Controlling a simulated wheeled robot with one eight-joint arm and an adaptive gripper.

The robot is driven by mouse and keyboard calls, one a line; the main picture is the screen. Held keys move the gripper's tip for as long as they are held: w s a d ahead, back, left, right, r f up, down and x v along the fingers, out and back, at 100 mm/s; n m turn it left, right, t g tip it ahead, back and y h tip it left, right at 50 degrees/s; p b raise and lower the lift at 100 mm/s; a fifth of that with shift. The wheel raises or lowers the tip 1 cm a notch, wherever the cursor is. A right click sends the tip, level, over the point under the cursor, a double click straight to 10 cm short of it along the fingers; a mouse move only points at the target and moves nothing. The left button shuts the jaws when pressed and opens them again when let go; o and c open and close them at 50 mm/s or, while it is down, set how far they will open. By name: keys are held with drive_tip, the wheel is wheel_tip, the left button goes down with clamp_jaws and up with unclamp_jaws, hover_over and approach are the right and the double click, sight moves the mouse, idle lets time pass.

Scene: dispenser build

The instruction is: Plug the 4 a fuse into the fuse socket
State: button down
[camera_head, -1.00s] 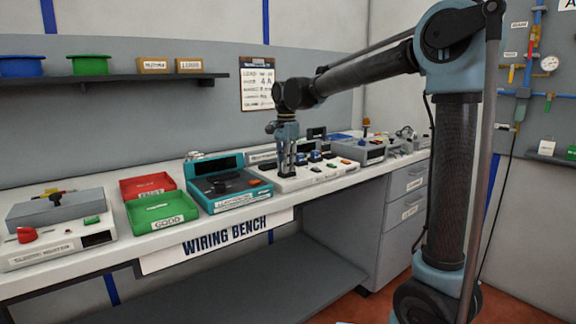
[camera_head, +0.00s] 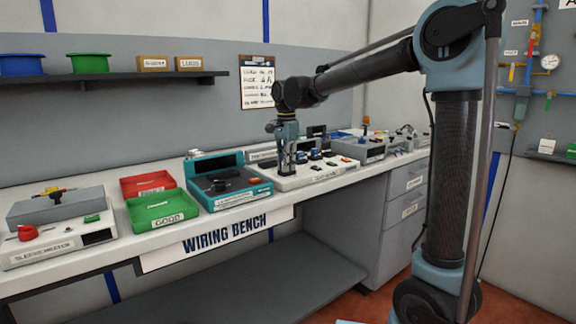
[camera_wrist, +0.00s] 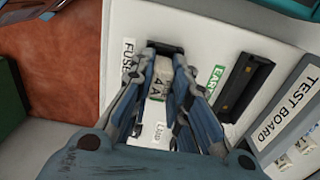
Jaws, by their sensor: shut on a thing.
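My gripper (camera_wrist: 166,70) is shut on the 4 A fuse (camera_wrist: 158,84), a pale block marked "4A", in the wrist view. The fuse socket (camera_wrist: 165,46) is a dark slot beside the "FUSE" label on the white test board (camera_wrist: 215,35). The fingertips and the fuse's far end are right at the socket, and the fingers hide where they meet. I cannot tell whether the fuse is seated. In the head view my gripper (camera_head: 286,168) points down over the left part of the test board.
A black holder (camera_wrist: 245,87) sits beside the "EARTH" label. In the head view a teal tester (camera_head: 228,184) stands left of the board, then the green "GOOD" tray (camera_head: 163,220) and a red tray (camera_head: 148,184). A grey box (camera_head: 358,149) stands to the right.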

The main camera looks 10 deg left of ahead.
drive_tip(key=c, duration=2.4)
unclamp_jaws()
drive_tip(key=shift+s+f, duration=0.35)
drive_tip(key=c, duration=1.4)
unclamp_jaws()
drive_tip(key=shift+w+a+f, duration=0.2)
drive_tip(key=shift+w+f, duration=0.3)
drive_tip(key=shift+w, duration=0.1)
drive_tip(key=shift+s+d+r, duration=0.15)
drive_tip(key=shift+s+r, duration=0.15)
drive_tip(key=shift+r, duration=0.05)
drive_tip(key=o, duration=0.5)
drive_tip(key=shift+r, duration=0.15)
drive_tip(key=shift+r, duration=3.45)
